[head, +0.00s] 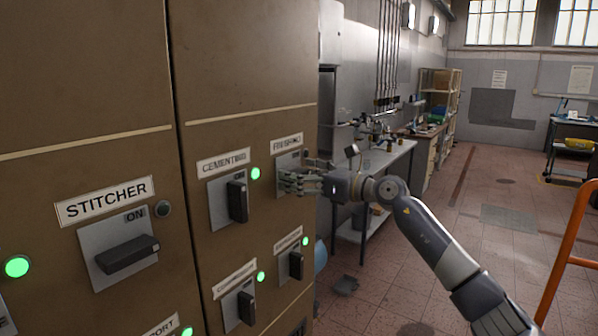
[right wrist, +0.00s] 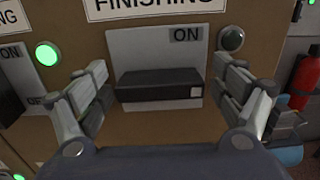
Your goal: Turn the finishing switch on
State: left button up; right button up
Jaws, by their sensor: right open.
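The finishing switch is a black handle (right wrist: 160,86) on a grey plate (right wrist: 150,45) under the FINISHING label (right wrist: 155,6). The handle lies horizontal, with ON printed at the plate's upper right. The round lamp (right wrist: 231,39) beside the plate is dark. My right gripper (right wrist: 163,78) is open, one finger on each side of the handle; I cannot tell whether they touch it. In the head view my right gripper (head: 288,183) is at the finishing plate (head: 289,160) and hides most of the handle. My left gripper is not in view.
The cementing switch (head: 237,202), left of the finishing one, is vertical with a green lamp lit. The stitcher switch (head: 128,254) is horizontal with a dark lamp. Two vertical switches sit below. A workbench (head: 385,160) stands behind my right arm; an orange rail (head: 572,250) is at right.

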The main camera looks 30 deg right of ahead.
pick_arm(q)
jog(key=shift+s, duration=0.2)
pick_arm(e)
jog(key=shift+c, duration=0.5)
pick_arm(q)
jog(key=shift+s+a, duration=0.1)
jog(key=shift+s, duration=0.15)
pick_arm(e)
jog(key=shift+s, duration=0.1)
jog(key=c, duration=1)
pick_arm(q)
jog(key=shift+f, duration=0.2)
pick_arm(e)
jog(key=shift+o, duration=0.2)
